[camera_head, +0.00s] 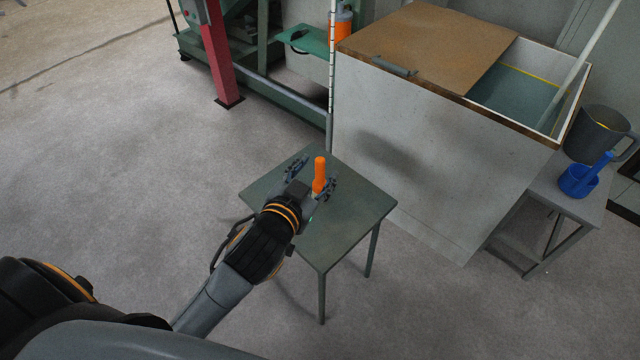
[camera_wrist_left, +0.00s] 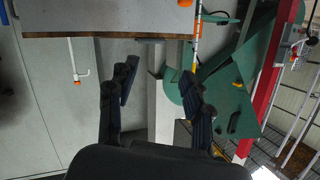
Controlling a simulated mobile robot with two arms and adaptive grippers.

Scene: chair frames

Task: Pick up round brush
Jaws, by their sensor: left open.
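An orange-handled tool, which looks like the round brush (camera_head: 319,172), stands upright over the small green-grey table (camera_head: 350,215). Its lower part is mostly hidden by my left gripper. My left gripper (camera_head: 311,178) is open above the table, its two fingers apart, with the orange handle close to its right finger in the head view. I cannot tell whether they touch. In the left wrist view my left gripper (camera_wrist_left: 155,95) shows both dark fingers spread, and no brush shows clearly between them. My right gripper is not in view.
A large white box with a brown lid (camera_head: 425,45) stands behind the table. Green machinery with a red post (camera_head: 218,55) is at the back. Floor at left is clear.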

